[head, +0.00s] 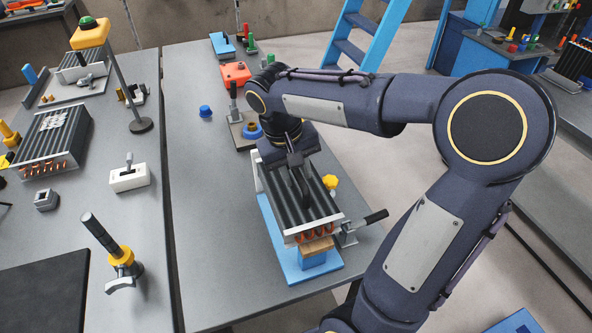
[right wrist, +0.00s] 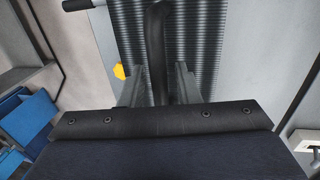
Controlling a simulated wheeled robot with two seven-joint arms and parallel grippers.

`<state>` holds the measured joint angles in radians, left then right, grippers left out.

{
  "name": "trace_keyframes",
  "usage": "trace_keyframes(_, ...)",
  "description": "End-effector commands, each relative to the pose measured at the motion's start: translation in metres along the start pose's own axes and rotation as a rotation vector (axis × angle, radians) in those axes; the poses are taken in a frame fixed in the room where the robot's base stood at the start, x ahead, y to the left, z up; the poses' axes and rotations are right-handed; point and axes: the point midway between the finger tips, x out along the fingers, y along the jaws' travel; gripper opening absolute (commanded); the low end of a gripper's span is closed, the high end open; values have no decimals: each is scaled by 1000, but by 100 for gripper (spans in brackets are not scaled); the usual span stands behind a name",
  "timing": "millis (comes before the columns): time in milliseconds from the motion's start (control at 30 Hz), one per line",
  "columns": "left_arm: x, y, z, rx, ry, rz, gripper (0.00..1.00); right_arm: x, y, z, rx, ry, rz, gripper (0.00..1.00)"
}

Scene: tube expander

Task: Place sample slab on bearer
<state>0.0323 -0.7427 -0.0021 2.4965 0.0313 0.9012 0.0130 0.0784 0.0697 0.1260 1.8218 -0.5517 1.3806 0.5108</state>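The sample slab (head: 318,205), a dark finned block with orange-red tube ends at its near face, is over the blue bearer (head: 275,243) on the right table. A tan block shows under its near end; whether its full weight rests there cannot be told. It also fills the upper middle of the right wrist view (right wrist: 205,40). My right gripper (head: 303,175) is above the slab, pointing down. In the right wrist view its two fingers are close on either side of a dark curved handle on the slab. My left gripper is out of view.
A clamp with a black lever (head: 362,226) and a yellow knob (head: 330,182) stand at the bearer's right side. A second finned slab (head: 52,135) lies on the left table. A gap (head: 170,210) separates the tables. A blue cap (head: 205,111) sits left of the arm.

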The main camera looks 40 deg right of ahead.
Motion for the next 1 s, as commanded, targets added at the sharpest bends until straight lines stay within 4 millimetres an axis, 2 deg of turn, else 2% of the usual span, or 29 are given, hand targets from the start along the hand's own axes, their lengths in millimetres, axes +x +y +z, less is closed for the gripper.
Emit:
trace_keyframes(267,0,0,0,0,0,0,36,0,0,0,0,0,0,36)
trace_keyframes(433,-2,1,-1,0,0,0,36,-9,1,0,0,1,0,36)
trace_keyframes(567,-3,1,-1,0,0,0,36,-32,0,-1,0,5,-1,36)
trace_keyframes(800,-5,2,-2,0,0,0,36,-85,0,-1,0,4,-1,36)
trace_keyframes(1000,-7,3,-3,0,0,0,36,-114,0,-1,-1,1,0,36)
